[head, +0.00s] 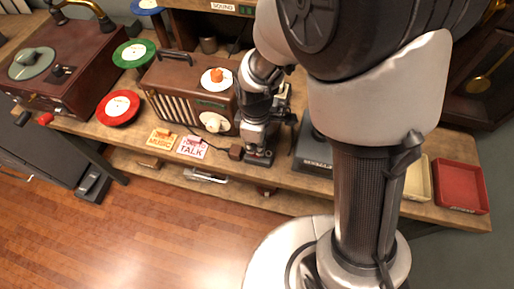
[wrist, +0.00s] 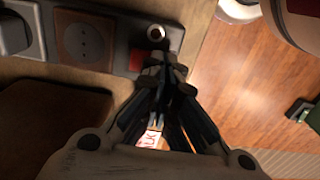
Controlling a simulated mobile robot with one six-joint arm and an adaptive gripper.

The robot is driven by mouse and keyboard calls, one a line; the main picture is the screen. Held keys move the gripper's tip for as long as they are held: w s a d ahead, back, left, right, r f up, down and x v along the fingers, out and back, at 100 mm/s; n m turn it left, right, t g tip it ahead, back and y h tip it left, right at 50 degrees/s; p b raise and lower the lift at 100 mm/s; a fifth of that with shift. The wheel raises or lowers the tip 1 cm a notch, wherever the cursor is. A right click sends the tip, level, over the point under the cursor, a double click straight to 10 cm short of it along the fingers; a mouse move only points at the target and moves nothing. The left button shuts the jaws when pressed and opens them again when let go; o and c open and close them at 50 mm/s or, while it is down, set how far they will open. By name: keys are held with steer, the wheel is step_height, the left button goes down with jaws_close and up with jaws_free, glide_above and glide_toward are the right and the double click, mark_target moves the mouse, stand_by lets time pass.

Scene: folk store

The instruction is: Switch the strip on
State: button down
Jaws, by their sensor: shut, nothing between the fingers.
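The power strip (wrist: 85,55) lies along the upper left of the wrist view, a dark bar with a brown socket (wrist: 85,42). A red switch (wrist: 137,61) sits near its right end, partly hidden behind my fingers. My gripper (wrist: 163,62) is shut and empty, its tips beside the red switch; I cannot tell whether they touch. In the head view my gripper (head: 259,156) points down at the table's front edge. It hides most of the strip there.
The wooden table (head: 285,180) holds a brown radio (head: 178,88), a MUSIC card (head: 162,138), a TALK card (head: 191,147) and a dark grey box (head: 314,150). Red (head: 460,186) and cream (head: 417,180) trays stand at right. The wooden floor in front is open.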

steer(key=shift+f+b, duration=0.45)
steer(key=shift+f, duration=0.25)
steer(key=shift+r+p, duration=2.95)
steer(key=shift+r, duration=0.6)
steer(key=shift+r, duration=0.15)
steer(key=s+d+r+m+t, duration=0.2)
steer(key=s+d+r+m, duration=0.3)
steer(key=r, duration=0.5)
steer(key=s+d+r+m+t, duration=0.2)
steer(key=s+d+r+m, duration=0.4)
steer(key=r, duration=0.5)
steer(key=s+m, duration=0.2)
steer(key=m, duration=0.1)
steer(key=shift+s+t, duration=0.3)
